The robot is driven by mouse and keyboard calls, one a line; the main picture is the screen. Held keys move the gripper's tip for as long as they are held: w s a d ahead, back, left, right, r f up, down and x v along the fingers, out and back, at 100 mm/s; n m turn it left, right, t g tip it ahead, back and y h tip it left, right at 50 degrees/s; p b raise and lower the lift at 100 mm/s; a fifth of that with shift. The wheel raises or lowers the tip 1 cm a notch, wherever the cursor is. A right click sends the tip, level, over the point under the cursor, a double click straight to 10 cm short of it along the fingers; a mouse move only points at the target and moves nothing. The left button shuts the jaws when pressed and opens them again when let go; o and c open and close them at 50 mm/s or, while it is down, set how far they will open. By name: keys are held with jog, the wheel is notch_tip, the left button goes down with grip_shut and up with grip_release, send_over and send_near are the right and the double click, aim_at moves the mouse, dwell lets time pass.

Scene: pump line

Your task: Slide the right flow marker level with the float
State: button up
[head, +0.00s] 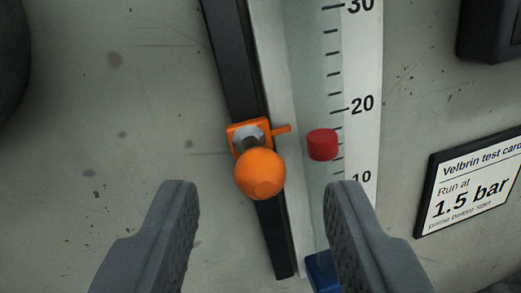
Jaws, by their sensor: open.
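The orange flow marker (236,134) sits on a dark rail (238,75), with a round orange knob (260,174) standing out from it. Its thin pointer (281,129) reaches right toward the gauge tube. The red float (322,144) is inside the clear tube, between the 10 and 20 marks. The pointer's tip is slightly higher in the picture than the float's middle. My gripper (264,188) is open, one finger on each side of the knob and below it in the picture. Neither finger visibly touches the knob.
The scale (362,60) runs along the tube's right side. A test card (472,185) reading "Run at 1.5 bar" is at the right. A blue fitting (322,272) is at the tube's bottom. A dark box (489,30) is at the upper right. The left panel is mostly clear.

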jog(key=shift+x, duration=0.85)
grip_shut()
jog(key=shift+f, duration=0.15)
jog(key=shift+f+b, duration=0.25)
jog(key=shift+b, duration=0.15)
